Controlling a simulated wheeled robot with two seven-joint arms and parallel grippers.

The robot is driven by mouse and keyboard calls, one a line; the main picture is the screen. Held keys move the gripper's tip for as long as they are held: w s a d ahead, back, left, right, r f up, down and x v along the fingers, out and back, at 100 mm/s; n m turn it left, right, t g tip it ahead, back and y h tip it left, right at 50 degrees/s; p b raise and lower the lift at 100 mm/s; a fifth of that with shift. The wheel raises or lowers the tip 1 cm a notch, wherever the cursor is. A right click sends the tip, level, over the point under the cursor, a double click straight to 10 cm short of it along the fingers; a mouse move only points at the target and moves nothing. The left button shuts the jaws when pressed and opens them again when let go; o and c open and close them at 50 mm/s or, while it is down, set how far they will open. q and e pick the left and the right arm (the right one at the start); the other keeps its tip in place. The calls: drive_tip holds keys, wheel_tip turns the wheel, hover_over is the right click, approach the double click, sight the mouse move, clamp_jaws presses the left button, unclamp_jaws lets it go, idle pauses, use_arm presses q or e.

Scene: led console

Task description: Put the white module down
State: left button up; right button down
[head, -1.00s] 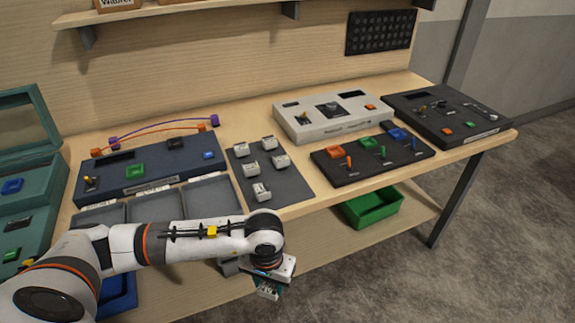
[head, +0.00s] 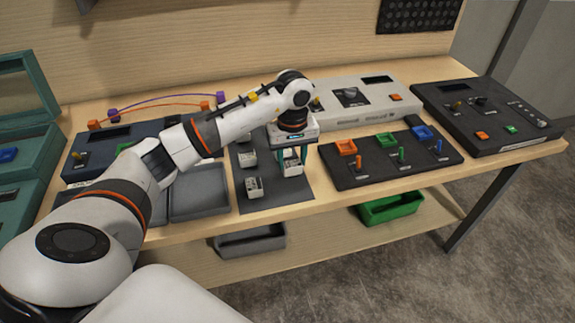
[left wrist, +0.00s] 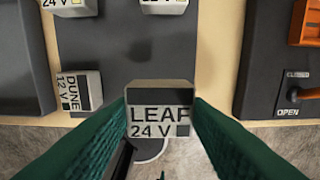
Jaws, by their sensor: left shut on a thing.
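My left gripper (head: 291,155) points down over the right part of the dark mat (head: 285,204), shut on a white module (head: 292,169). In the left wrist view this module (left wrist: 160,120) reads "LEAF 24 V" and sits between the green fingers. I cannot tell whether it touches the mat. Other white modules stand on the mat: one to the left (head: 247,159) and one nearer the front (head: 253,187). In the left wrist view a module (left wrist: 78,91) reads "DUNE 12 V". My arm hides the mat's back part. My right gripper is out of view.
A black panel (head: 380,178) with orange, green and blue switches lies to the right of the mat. A light console (head: 365,114) stands behind it. Grey trays (head: 199,190) lie to the left. A green bin (head: 392,208) is on the lower shelf.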

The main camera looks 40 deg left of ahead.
sight(292, 173)
use_arm(q)
drive_tip(key=shift+f, duration=0.7)
wheel_tip(292, 173, down, 3)
drive_tip(key=shift+f+p, duration=0.1)
drive_tip(key=shift+p, duration=0.55)
drive_tip(key=shift+f, duration=0.35)
drive_tip(key=o, duration=1)
